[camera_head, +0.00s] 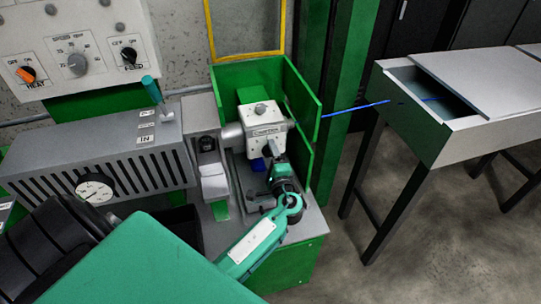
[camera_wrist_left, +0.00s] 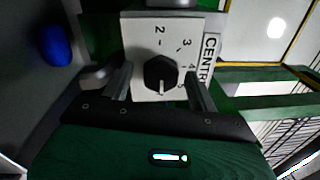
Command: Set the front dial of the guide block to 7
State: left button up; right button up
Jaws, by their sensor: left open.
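The guide block (camera_head: 262,120) is a white box with a grey knob on top and a label reading CENTR…, inside a green enclosure. In the left wrist view, its front dial (camera_wrist_left: 160,73) is a black knob on a white face with numbers 2, 3, 4 and 5 visible. Its white mark points to the bottom of the view, past the 5; any number there is hidden. My left gripper (camera_head: 271,158) is in front of the block and hides this dial in the head view. Its fingers are open, one on each side of the dial; contact is unclear. My right gripper is not in view.
Green walls (camera_head: 302,117) stand behind and right of the block. A grey slotted machine (camera_head: 95,150) with a gauge stands left. A small blue part (camera_wrist_left: 56,45) lies beside the gripper. A blue cable (camera_head: 355,108) runs right to a grey trough (camera_head: 435,135).

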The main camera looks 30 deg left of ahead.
pick_arm(q)
jog(key=shift+s+d+f, duration=0.15)
jog(key=shift+s+d, duration=0.1)
jog(key=shift+d, duration=0.05)
jog(key=r+b+v, duration=0.1)
jog(key=b+v, duration=0.2)
jog(key=v, duration=1)
jog(key=shift+f, duration=0.35)
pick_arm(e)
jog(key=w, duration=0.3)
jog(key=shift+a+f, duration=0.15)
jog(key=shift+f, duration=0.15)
